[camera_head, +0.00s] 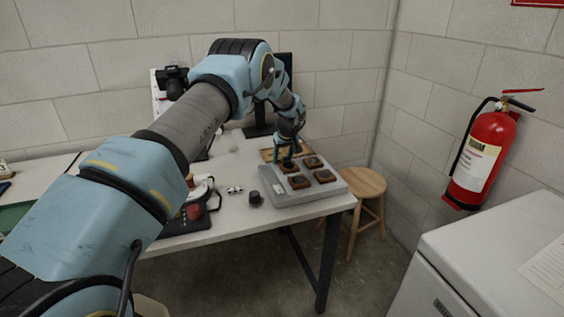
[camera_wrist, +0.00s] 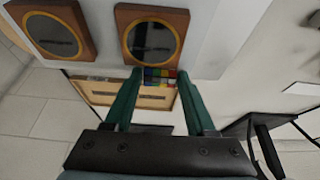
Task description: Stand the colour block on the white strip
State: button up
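The colour block (camera_wrist: 160,77), a small grid of coloured squares, shows in the wrist view between the fingertips of my gripper (camera_wrist: 160,73). The two green fingers stand apart on either side of it. I cannot tell whether they press on it. In the wrist view it overlaps the end of a shallow wooden tray (camera_wrist: 110,94). In the head view my gripper (camera_head: 287,156) points down by the wooden tray (camera_head: 267,155), at the back edge of a grey slab; the block cannot be made out there. I cannot pick out the white strip with certainty.
The grey slab (camera_head: 288,194) holds several brown framed pieces (camera_head: 324,176) close to my gripper. A dark knob (camera_head: 255,198) and a small chequered item (camera_head: 235,189) lie on the white table (camera_head: 225,222).

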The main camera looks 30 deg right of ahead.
grip_shut()
jog(key=shift+r, duration=0.1)
